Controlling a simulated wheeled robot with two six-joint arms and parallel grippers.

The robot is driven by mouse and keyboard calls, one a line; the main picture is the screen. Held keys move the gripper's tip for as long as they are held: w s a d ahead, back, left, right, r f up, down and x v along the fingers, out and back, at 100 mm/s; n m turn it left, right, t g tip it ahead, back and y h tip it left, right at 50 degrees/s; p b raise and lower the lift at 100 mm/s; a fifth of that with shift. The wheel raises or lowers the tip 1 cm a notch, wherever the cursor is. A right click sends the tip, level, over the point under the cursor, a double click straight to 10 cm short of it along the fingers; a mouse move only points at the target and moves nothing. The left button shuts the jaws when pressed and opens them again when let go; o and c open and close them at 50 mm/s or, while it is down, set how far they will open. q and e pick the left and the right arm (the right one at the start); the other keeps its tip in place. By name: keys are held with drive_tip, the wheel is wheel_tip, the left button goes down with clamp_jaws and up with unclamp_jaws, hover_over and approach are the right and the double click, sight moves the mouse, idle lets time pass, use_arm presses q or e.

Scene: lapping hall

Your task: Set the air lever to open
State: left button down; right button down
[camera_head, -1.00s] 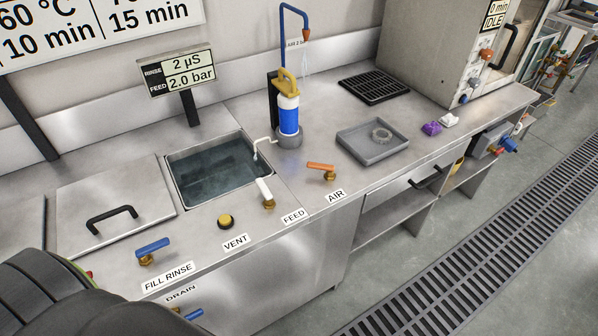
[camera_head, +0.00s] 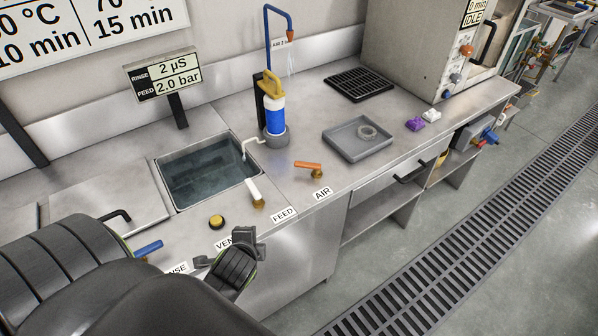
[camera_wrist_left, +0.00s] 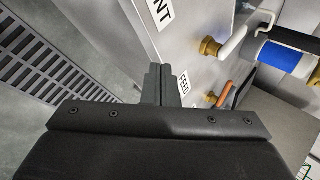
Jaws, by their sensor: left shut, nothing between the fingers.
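The air lever (camera_head: 307,165) has an orange handle on a brass base, behind the AIR label (camera_head: 322,193) on the steel counter. Its handle points left from the base in the head view. The orange handle also shows in the left wrist view (camera_wrist_left: 224,94), right of the fingers. My left gripper (camera_head: 243,238) is shut and empty near the counter's front edge, partly covering the VENT label. It is apart from the air lever, to its left and nearer the camera. In the left wrist view its fingers (camera_wrist_left: 167,78) are together. My right gripper is not in view.
The white feed lever (camera_head: 255,192) stands between my gripper and the sink (camera_head: 206,172). A yellow button (camera_head: 216,221) is nearby. A blue-banded cylinder (camera_head: 275,118) stands behind the air lever, and a grey tray (camera_head: 357,140) lies to the right. The floor in front is clear.

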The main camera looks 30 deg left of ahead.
use_arm(q)
drive_tip(key=w+r+m+t, duration=0.1)
drive_tip(key=w+m+t, duration=0.1)
drive_tip(key=w+m, duration=0.2)
drive_tip(key=w+d+r+m+t, duration=0.1)
drive_tip(key=w+m, duration=0.4)
drive_tip(key=m, duration=0.3)
drive_tip(key=w+m+t+y, duration=0.1)
drive_tip(key=w+m+t, duration=0.1)
drive_tip(key=w+m, duration=0.2)
drive_tip(key=shift+w+d+r+m+t, duration=0.1)
drive_tip(key=shift+d+r+m+t, duration=0.1)
drive_tip(key=shift+m, duration=0.5)
drive_tip(key=shift+w+d+r+m+t, duration=0.1)
drive_tip(key=shift+d+r+m, duration=0.1)
drive_tip(key=shift+m, duration=0.5)
drive_tip(key=shift+w+d+m+t, duration=0.1)
drive_tip(key=shift+w+m+t, duration=0.3)
drive_tip(key=shift+m, duration=0.3)
drive_tip(key=b, duration=0.1)
approach(307, 165)
drive_tip(key=w+a+f, duration=0.2)
drive_tip(key=w+a, duration=0.1)
drive_tip(key=shift+w+a+f, duration=0.2)
drive_tip(key=shift+w+f, duration=0.1)
drive_tip(key=shift+f, duration=0.1)
drive_tip(key=shift+w+a, duration=0.2)
drive_tip(key=shift+w, duration=0.25)
